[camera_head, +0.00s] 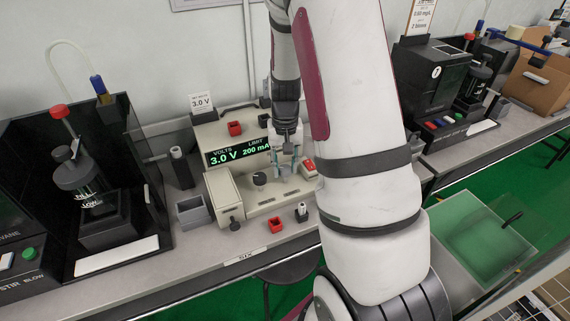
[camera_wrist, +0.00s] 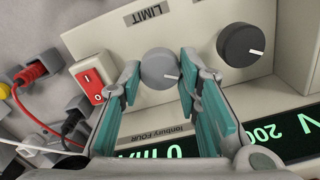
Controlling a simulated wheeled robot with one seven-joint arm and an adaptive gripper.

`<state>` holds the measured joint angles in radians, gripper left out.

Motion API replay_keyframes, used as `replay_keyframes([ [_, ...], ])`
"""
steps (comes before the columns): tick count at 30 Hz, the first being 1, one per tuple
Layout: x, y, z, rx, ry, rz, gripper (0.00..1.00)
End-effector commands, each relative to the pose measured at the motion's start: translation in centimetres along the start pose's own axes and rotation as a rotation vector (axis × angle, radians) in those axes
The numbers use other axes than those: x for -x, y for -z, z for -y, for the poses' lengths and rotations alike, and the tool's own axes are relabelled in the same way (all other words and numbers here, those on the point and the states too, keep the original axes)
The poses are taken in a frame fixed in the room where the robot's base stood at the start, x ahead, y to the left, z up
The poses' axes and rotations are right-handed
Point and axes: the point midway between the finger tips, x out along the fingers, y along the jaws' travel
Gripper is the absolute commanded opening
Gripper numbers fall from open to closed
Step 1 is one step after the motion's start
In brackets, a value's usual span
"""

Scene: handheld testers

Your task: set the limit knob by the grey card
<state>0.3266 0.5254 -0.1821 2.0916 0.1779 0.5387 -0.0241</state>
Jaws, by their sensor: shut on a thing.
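A beige power supply (camera_head: 200,135) stands on the bench. Its display (camera_head: 236,154) reads 3.0 V and, under LIMIT, 200 mA. My gripper (camera_head: 284,172) is at its right front. In the wrist view my gripper (camera_wrist: 158,85) has its teal pads on either side of the grey knob (camera_wrist: 158,66), beside the LIMIT label, and is shut on it. The knob's white pointer line shows. A darker knob (camera_wrist: 240,46) is apart from the pads. A small pale card (camera_head: 201,103) reading 3.0 V stands on top; I cannot tell whether it is the grey card.
A red rocker switch (camera_wrist: 91,82) is close beside one finger. Red and black leads (camera_wrist: 40,112) plug in beyond it. A grey bin (camera_head: 193,211) and a red block (camera_head: 275,225) are on the bench. A dark stirrer booth (camera_head: 140,165) stands left.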

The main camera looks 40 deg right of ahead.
Motion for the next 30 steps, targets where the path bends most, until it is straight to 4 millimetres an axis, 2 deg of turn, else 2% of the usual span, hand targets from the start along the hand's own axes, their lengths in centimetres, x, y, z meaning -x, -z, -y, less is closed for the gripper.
replay_keyframes([
  [15,0.04,-0.04,-0.09,-0.399,0.0,0.0,0.03],
  [30,0.01,-0.03,-0.1,-0.518,0.0,0.0,0.03],
])
